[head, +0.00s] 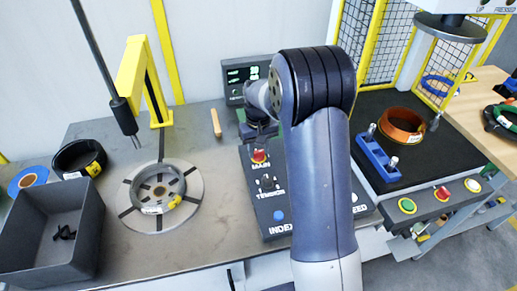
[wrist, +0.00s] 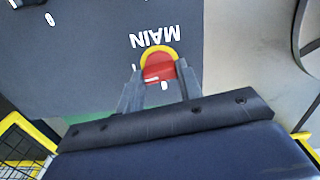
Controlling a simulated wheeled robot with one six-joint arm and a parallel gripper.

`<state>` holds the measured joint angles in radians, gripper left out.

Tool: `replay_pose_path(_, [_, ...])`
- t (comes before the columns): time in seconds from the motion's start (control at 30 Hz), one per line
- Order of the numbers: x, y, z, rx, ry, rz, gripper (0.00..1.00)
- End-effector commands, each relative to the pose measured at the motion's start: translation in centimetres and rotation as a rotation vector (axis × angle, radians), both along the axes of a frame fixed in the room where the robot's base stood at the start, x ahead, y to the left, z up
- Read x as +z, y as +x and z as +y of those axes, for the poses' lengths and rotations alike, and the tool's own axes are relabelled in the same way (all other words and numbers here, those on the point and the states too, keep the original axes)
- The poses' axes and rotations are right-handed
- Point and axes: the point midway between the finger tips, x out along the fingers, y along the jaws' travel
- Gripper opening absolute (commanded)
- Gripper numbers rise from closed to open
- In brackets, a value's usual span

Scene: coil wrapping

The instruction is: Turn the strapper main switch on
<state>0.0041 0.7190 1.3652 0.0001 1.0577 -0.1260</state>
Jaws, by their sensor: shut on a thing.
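In the wrist view the red switch (wrist: 158,66) sits between my two fingers. My gripper (wrist: 157,84) is shut on the switch knob, with a finger on each side of it. In the head view my gripper (head: 260,146) comes down onto the switch from above, and my arm hides the right part of the panel. The switch's exact turn angle is hard to tell.
A small display box (head: 243,78) stands behind the panel. A round coil plate (head: 160,197) and a grey bin (head: 52,232) are to the left. A black mat with a copper coil (head: 401,127) and a blue block (head: 376,158) lies to the right.

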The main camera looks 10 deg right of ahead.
Motion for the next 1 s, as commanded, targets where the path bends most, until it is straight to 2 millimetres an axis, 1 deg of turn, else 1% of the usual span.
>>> replay_pose_path(0.1, [0.04, 0.04, -0.01, -0.058, 0.0, -0.002, 0.12])
replay_pose_path(0.33, [0.07, 0.05, 0.0, -0.124, 0.0, -0.002, 0.12])
replay_pose_path(0.8, [0.09, 0.06, 0.0, -0.139, 0.0, -0.002, 0.12])
replay_pose_path(0.83, [0.09, 0.06, 0.0, -0.139, 0.0, -0.002, 0.37])
replay_pose_path(1.0, [0.07, 0.04, -0.01, -0.138, 0.0, -0.002, 0.51])
